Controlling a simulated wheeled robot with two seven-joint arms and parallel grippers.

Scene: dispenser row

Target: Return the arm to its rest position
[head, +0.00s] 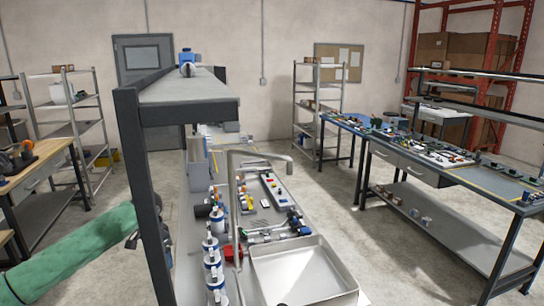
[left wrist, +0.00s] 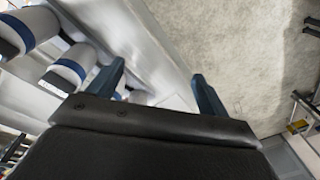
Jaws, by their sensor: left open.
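My left gripper (left wrist: 158,70) is open in the left wrist view, with two dark blue fingers apart and nothing visible between them. White dispensers with blue bands (left wrist: 68,72) are close to the fingers at the upper left of that view; I cannot tell whether any touch. In the head view, my green-sleeved left arm (head: 75,250) comes in from the lower left, outside the bench. The row of dispensers (head: 212,262) stands on the bench. My right gripper is not in view.
A dark upright post (head: 150,200) carries a grey overhead shelf (head: 190,88) beside the arm. A metal tray (head: 300,270) and small parts lie on the bench. A wooden-topped workbench (head: 40,165) stands left. Open concrete floor (head: 390,235) lies right of the bench.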

